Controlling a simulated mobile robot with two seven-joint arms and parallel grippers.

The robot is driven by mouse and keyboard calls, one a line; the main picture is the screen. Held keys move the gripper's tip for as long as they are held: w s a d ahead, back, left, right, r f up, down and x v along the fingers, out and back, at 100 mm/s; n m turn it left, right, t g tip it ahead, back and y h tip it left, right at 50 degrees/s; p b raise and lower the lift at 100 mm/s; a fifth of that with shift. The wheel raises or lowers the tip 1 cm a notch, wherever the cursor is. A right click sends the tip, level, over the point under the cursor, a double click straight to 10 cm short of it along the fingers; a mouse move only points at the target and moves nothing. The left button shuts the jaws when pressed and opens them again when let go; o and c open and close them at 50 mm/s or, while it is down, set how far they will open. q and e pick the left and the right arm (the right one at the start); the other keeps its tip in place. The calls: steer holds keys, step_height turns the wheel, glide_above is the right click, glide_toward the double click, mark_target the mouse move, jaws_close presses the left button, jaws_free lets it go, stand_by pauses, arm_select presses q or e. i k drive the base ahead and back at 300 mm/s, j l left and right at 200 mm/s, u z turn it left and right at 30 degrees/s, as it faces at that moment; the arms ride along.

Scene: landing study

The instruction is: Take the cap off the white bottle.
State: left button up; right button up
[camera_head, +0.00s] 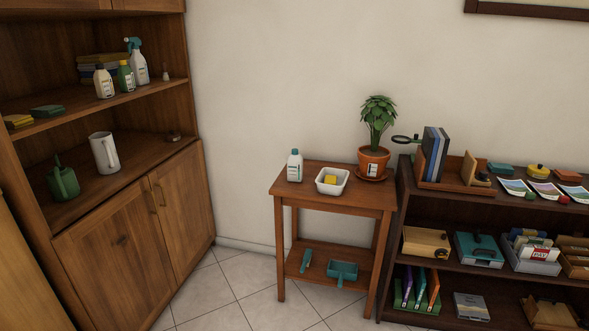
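A white bottle (294,168) with a teal cap (294,152) stands upright at the left end of a small wooden side table (320,195). The cap sits on top of the bottle. On the cabinet shelf at left are other whitish bottles: one with a dark cap (104,83) and a spray bottle with a teal trigger head (139,66). Neither of my grippers shows in the head view.
Beside the bottle stand a white tub (331,187) holding a yellow sponge and a potted plant (373,162). A wooden cabinet (115,260) is at left, a full low bookcase (400,205) at right. The tiled floor (225,295) between them is clear.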

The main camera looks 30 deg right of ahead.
mark_target(294, 163)
steer(key=i+l+z, duration=0.15)
steer(key=i+l, duration=0.15)
steer(key=i+l+z, duration=0.15)
steer(key=i, duration=0.4)
